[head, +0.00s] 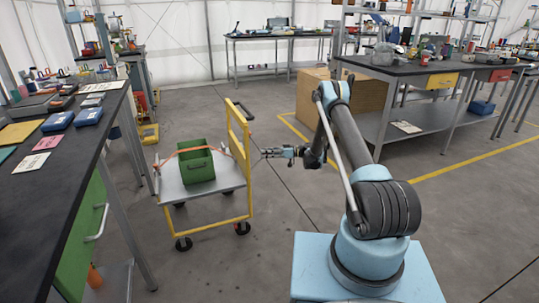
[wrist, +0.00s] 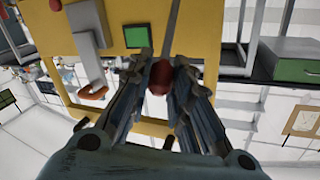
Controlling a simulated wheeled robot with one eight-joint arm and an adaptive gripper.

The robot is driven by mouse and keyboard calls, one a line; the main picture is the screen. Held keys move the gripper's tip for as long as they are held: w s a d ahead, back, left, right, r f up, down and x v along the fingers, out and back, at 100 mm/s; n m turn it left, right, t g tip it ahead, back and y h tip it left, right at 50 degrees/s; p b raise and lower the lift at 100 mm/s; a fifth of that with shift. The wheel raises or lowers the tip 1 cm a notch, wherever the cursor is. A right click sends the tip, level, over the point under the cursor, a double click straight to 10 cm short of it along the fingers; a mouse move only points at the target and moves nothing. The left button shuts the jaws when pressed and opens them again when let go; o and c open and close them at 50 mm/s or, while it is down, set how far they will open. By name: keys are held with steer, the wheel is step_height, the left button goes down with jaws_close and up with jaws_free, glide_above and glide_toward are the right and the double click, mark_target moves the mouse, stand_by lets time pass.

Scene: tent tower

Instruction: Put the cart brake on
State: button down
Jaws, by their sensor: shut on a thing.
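The cart (head: 232,176) stands left of centre in the head view, with a grey deck and a yellow upright frame on its right side. My gripper (head: 268,153) reaches in from the right, beside that frame. In the wrist view my gripper (wrist: 160,72) is shut on a dark red knob (wrist: 159,77), which sits between the fingertips. Behind it is the cart's yellow panel (wrist: 190,20) with a green square (wrist: 138,36). The brake's state cannot be told for sure.
A green bin (head: 196,165) sits on the cart deck with an orange strap by it. A black-topped workbench (head: 60,165) stands close on the left. Another bench (head: 430,68) and a cardboard box (head: 312,98) stand behind my arm. Floor in front of the cart is clear.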

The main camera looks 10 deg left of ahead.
steer(key=shift+w+d+f+m+y, duration=0.2)
steer(key=shift+w+d+f+y, duration=0.1)
steer(key=shift+d+y, duration=0.2)
steer(key=shift+w+d+f+m+y, duration=0.2)
steer(key=shift+d+f+y, duration=0.1)
steer(key=shift+d+y, duration=0.15)
steer(key=shift+f, duration=0.1)
steer(key=c, duration=1.5)
jaws_free()
steer(key=shift+w+f, duration=0.1)
steer(key=shift+o, duration=0.2)
steer(key=shift+a, duration=0.15)
steer(key=r+v, duration=0.1)
steer(key=v, duration=0.6)
steer(key=shift+d+f, duration=0.3)
steer(key=shift+f, duration=0.15)
